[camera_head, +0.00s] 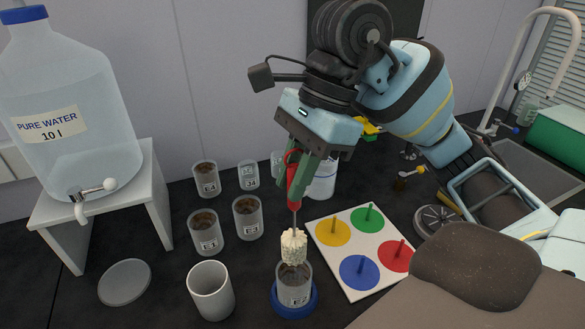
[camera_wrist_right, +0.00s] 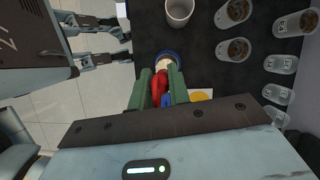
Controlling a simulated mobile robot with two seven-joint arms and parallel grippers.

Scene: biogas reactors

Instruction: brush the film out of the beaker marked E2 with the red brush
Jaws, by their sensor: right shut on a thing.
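The beaker marked E2 (camera_head: 295,291) stands upright in a blue ring holder (camera_head: 276,303) at the front; its label is small and I read it with some doubt. My right gripper (camera_head: 300,172) is shut on the red brush (camera_head: 294,192), which hangs upright with its pale bristles (camera_head: 293,247) down. The bristle tip is at the beaker's mouth; I cannot tell if it is inside. In the right wrist view the red handle (camera_wrist_right: 159,88) sits between the green fingers and hides most of the beaker. My left gripper (camera_wrist_right: 118,40) shows there with its fingers apart and empty.
A board with coloured pegs (camera_head: 337,263) lies to the right. A round grey disc (camera_head: 125,282) and a water tank (camera_head: 70,100) on a white stand are at left.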

